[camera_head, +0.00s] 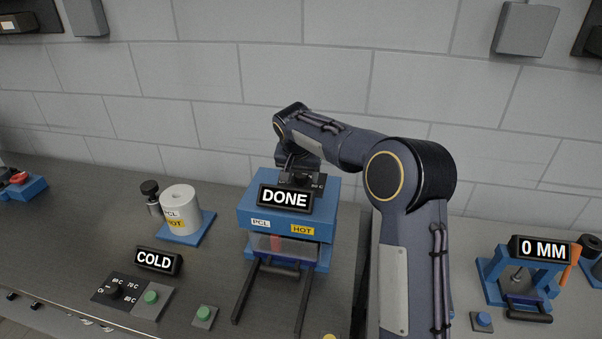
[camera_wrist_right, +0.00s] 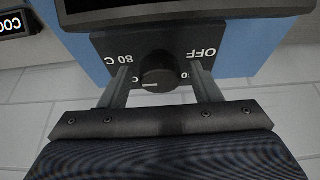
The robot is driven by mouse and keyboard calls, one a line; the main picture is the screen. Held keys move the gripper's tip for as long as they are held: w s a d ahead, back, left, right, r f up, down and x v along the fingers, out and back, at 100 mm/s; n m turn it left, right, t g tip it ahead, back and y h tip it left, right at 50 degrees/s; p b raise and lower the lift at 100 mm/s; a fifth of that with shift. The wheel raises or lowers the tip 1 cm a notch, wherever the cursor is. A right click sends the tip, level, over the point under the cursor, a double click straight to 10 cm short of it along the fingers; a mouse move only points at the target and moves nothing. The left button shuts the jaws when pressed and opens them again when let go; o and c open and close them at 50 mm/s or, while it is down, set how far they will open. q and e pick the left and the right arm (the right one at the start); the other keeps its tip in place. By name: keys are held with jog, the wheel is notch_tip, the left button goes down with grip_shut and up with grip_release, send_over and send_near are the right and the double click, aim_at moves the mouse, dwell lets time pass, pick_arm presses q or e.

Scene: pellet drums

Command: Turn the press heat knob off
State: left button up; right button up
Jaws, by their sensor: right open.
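The blue press (camera_head: 340,215) stands mid-bench with a DONE display (camera_head: 284,199) and PCL and HOT labels. The black heat knob (camera_wrist_right: 158,73) sits on its dark dial plate (camera_wrist_right: 112,45). In the right wrist view, upside down, the plate reads OFF and 80 C; another marking is partly hidden by a finger. The knob's white mark lies toward the lower left in that view. My right gripper (camera_wrist_right: 160,66) is open, one finger on each side of the knob; contact cannot be told. In the head view it (camera_head: 297,168) is over the press top. My left gripper is out of view.
Left of the press are a COLD display (camera_head: 158,261), another dial panel (camera_head: 117,290), green buttons (camera_head: 204,315) and a pale drum (camera_head: 180,210) on a blue base. A 0 MM gauge unit (camera_head: 540,249) stands at right. The wall is behind.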

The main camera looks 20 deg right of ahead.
jog(key=c, duration=1)
